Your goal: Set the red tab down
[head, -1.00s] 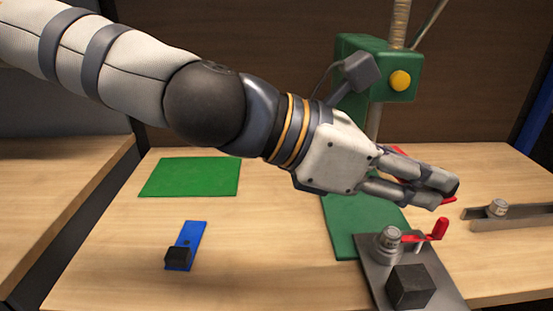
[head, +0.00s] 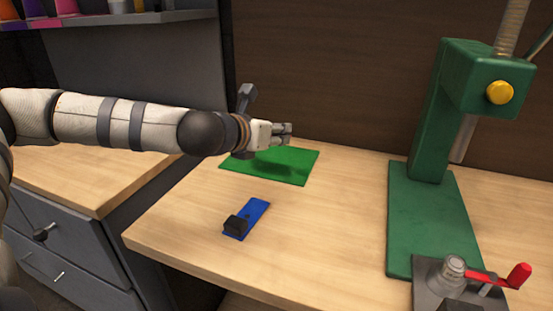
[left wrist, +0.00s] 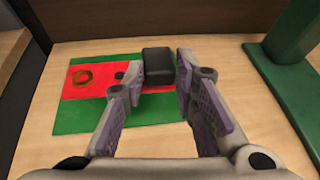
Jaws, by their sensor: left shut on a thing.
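My left gripper (head: 281,133) is shut on the black block (left wrist: 158,62) of the red tab (left wrist: 100,88), and it also shows in the left wrist view (left wrist: 162,75). The tab is a flat red strip with a brass-coloured ring and a dark hole. It extends to the left of the fingers. In the head view the tab is hidden by my gripper. The green mat (head: 296,173) lies below the gripper, with a shadow on it. In the left wrist view the tab overlaps the mat (left wrist: 75,120). My right gripper is out of view.
A blue tab (head: 257,209) with a black block lies in front of the mat. A green press (head: 432,215) with a yellow knob stands at the right. A metal fixture with a red handle (head: 518,276) is at the front right. Bare wood lies between mat and press.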

